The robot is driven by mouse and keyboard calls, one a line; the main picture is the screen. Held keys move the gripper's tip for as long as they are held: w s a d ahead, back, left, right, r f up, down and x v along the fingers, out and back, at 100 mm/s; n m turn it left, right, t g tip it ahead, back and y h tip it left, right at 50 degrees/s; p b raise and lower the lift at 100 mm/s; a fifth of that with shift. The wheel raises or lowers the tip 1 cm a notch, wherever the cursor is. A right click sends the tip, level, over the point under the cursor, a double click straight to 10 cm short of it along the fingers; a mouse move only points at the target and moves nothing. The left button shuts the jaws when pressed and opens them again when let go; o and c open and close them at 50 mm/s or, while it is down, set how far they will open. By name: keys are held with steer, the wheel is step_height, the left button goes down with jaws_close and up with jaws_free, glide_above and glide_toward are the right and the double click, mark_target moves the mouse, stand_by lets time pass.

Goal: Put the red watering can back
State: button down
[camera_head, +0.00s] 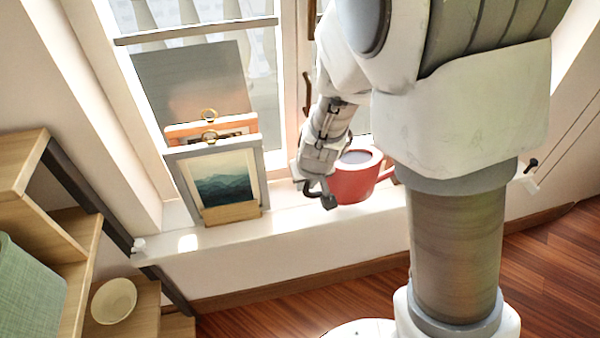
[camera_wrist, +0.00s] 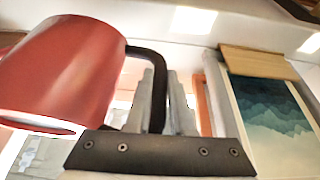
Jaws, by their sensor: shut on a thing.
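The red watering can (camera_head: 353,186) is at the window sill, right of the framed pictures, with its open top facing up. I cannot tell whether its base rests on the sill. My gripper (camera_head: 318,190) is at the can's left side, shut on its dark handle. In the wrist view, the can (camera_wrist: 65,70) fills the left side. The dark curved handle (camera_wrist: 150,55) runs from the can to between the grey fingers of my gripper (camera_wrist: 165,100). My arm hides part of the can's surroundings in the head view.
The window sill (camera_head: 290,218) runs below the window. A framed mountain picture (camera_head: 224,180) leans left of my gripper, with other boards behind it; it also shows in the wrist view (camera_wrist: 270,105). Wooden steps (camera_head: 75,240) with a cream bowl (camera_head: 113,301) stand at lower left.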

steer(key=shift+w+a+f+b, duration=0.2)
steer(key=shift+a+f+b, duration=0.25)
steer(key=shift+f, duration=0.45)
steer(key=shift+w+a+f+b, duration=0.15)
steer(key=shift+a+f+b, duration=0.15)
steer(key=shift+f+b, duration=0.45)
steer(key=shift+w+a+f+b, duration=0.2)
steer(key=shift+a+f+b, duration=0.15)
steer(key=shift+f, duration=0.7)
steer(key=shift+f, duration=0.1)
steer(key=c, duration=0.8)
jaws_free()
